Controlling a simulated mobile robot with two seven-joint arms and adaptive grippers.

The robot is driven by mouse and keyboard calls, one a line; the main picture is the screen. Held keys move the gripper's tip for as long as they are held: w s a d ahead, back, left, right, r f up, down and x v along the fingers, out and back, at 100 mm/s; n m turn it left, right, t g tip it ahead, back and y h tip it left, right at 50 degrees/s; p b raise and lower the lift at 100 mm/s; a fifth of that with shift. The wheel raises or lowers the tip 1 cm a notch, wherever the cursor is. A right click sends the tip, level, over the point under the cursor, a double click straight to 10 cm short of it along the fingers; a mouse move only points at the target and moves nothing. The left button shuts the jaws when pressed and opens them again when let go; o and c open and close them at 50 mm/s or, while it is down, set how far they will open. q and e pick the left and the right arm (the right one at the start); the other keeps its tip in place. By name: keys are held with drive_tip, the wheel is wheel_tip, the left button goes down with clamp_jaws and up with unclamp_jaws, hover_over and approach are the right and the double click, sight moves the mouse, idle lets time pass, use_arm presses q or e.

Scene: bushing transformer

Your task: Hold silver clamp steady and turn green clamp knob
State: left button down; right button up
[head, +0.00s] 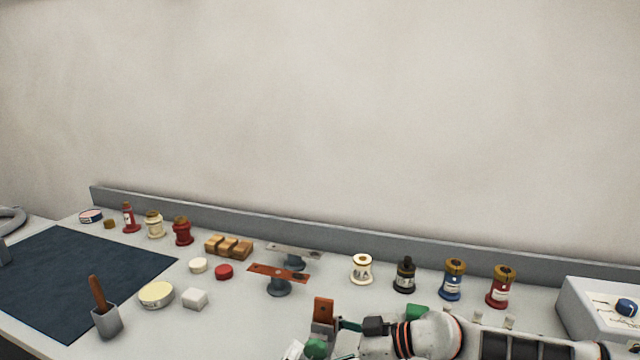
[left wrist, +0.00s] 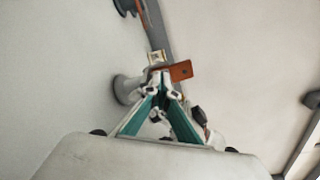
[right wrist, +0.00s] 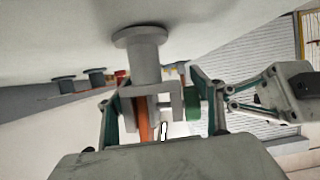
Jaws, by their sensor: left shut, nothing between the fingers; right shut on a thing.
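The silver clamp (right wrist: 139,50), a grey post with a round base and forked jaws, appears inverted in the right wrist view. It holds an orange-brown bar (right wrist: 145,122), which shows upright near the bottom of the head view (head: 323,311). The green clamp knob (right wrist: 193,103) is on the clamp's right side in the right wrist view. My right gripper (right wrist: 158,98) is shut around the clamp. My left gripper (left wrist: 162,90) is shut and empty, close to the clamp. In the right wrist view its fingertips (right wrist: 229,98) are beside the knob; contact is unclear.
Two stands with an orange bar (head: 278,271) and a silver bar (head: 294,252) stand behind to the left. Several spools, including a white one (head: 361,270) and a red one (head: 501,288), line the back. A grey box (head: 590,300) is at right. A dark mat (head: 70,280) lies left.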

use_arm(q)
drive_tip(key=shift+d+r, duration=0.25)
drive_tip(key=shift+d, duration=0.2)
use_arm(e)
drive_tip(key=shift+s+a+r, duration=0.2)
drive_tip(key=shift+a, duration=0.2)
use_arm(q)
drive_tip(key=shift+s+d+r, duration=0.15)
drive_tip(key=shift+d+r, duration=0.2)
drive_tip(key=shift+r, duration=0.25)
use_arm(e)
drive_tip(key=shift+w, duration=0.1)
drive_tip(key=shift+d, duration=0.1)
use_arm(q)
drive_tip(key=shift+r, duration=0.1)
use_arm(e)
drive_tip(key=shift+w, duration=0.1)
drive_tip(key=shift+w+d, duration=0.1)
use_arm(q)
drive_tip(key=v, duration=0.6)
drive_tip(key=shift+a+r, duration=0.25)
drive_tip(key=shift+a, duration=0.15)
drive_tip(key=shift+w, duration=0.25)
